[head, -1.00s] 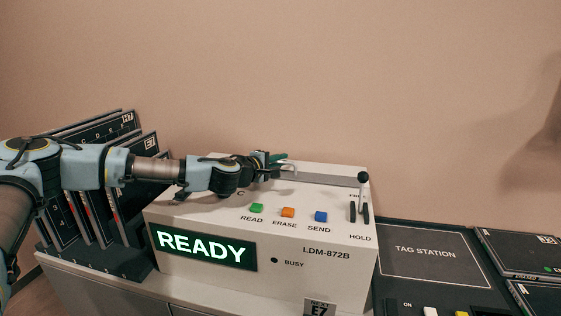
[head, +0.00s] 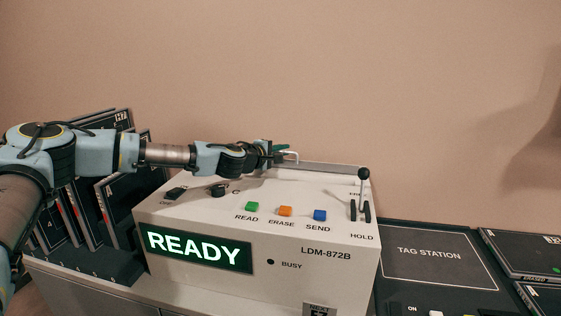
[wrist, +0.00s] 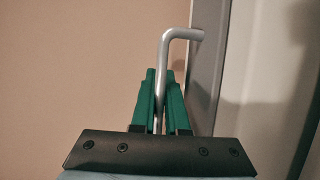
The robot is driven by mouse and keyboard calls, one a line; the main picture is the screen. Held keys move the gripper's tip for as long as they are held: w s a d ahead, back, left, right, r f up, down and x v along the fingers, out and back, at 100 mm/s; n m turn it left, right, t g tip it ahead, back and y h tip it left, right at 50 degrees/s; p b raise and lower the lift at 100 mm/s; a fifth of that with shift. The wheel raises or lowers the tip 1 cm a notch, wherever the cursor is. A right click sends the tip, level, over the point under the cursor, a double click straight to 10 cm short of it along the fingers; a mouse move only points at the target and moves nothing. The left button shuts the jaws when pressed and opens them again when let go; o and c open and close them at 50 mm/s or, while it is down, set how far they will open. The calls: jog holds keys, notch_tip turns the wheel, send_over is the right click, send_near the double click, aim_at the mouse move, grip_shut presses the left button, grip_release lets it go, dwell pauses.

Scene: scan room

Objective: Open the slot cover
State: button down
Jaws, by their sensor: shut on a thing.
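The white LDM-872B machine (head: 300,262) stands in the middle of the head view, its screen lit READY. A grey strip, which looks like the slot cover (head: 335,168), runs along the back of its top. A bent metal handle (head: 294,154) stands at its left end. My gripper (head: 280,152) reaches in from the left and is at this handle. In the wrist view, the green fingers (wrist: 160,95) are closed around the silver handle (wrist: 166,50), whose bent end points right toward a grey panel edge. How far the cover is open cannot be told.
Green, orange and blue buttons (head: 285,211) and an upright lever (head: 364,190) are on the machine's top. Dark cartridges (head: 85,210) stand in a rack at left, under my arm. The tag station (head: 430,255) lies at right. A wall is close behind.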

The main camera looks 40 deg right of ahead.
jog(key=shift+w, duration=0.1)
jog(key=c, duration=1.2)
grip_release()
jog(key=b+v, duration=0.2)
jog(key=v, duration=0.8)
jog(key=shift+a+b, duration=0.4)
